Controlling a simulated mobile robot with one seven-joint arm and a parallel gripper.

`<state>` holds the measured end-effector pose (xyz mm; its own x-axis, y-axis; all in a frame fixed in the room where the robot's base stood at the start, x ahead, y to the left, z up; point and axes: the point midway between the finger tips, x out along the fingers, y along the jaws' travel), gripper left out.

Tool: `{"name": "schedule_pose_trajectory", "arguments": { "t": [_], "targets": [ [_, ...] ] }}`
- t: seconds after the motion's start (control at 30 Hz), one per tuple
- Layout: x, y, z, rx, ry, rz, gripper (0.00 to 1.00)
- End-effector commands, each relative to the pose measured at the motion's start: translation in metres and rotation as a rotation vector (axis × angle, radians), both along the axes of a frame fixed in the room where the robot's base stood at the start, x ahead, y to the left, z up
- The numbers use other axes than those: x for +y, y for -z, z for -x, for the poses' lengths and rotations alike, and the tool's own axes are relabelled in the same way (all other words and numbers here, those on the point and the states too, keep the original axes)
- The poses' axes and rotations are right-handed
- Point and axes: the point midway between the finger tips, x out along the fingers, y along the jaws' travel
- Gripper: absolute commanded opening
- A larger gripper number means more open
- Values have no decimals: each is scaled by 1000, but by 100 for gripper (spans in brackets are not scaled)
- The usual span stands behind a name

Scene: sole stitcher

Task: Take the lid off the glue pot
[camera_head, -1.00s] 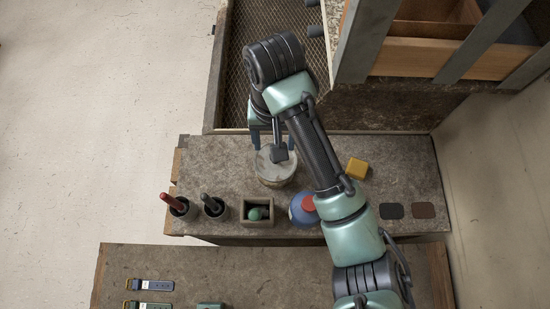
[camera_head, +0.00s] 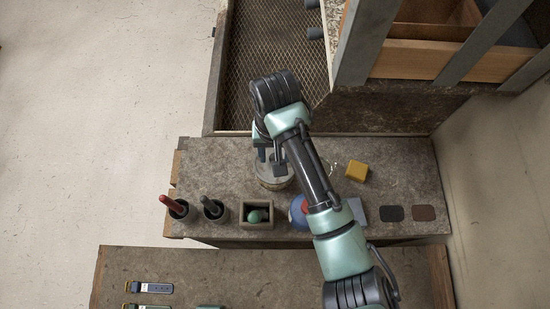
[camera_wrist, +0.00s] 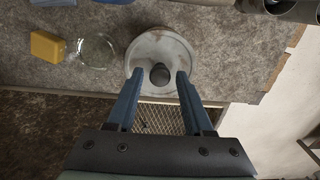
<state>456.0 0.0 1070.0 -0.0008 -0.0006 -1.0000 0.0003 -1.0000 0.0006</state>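The glue pot (camera_head: 270,184) is a round, pale grey pot on the bench, partly hidden by my arm in the head view. In the wrist view its lid (camera_wrist: 160,44) is a pale round disc, seated on the pot, with a dark round knob (camera_wrist: 160,75) on top. My gripper (camera_wrist: 159,73) is open, with one blue finger on each side of the knob and a gap on both sides. In the head view my gripper (camera_head: 270,155) is over the pot. I cannot tell how far the fingertips are above the lid.
A clear glass dish (camera_wrist: 97,51) and a yellow block (camera_head: 357,171) lie beside the pot. A blue and red round item (camera_head: 298,212), a box with a green thing (camera_head: 257,212) and two tool holders (camera_head: 213,209) line the front. A mesh-floored tray (camera_head: 245,85) lies behind.

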Motion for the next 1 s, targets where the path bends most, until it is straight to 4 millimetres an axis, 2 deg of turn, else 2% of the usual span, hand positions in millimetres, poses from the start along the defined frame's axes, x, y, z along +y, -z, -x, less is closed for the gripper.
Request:
{"name": "schedule_pose_trajectory", "arguments": {
  "t": [0.03, 0.27, 0.67, 0.77, 0.87, 1.0],
  "targets": [
    [0, 0, 0, 0, 0, 0, 41],
    [0, 0, 0, -1, 0, 0, 0],
    [0, -4, -1, -3, -1, -1, 0],
    [1, -15, -2, -5, -3, -1, 0],
    [1, -34, -2, -7, -3, 0, 0],
    [-1, -71, -1, -5, -2, 3, 0]
  ]
}}
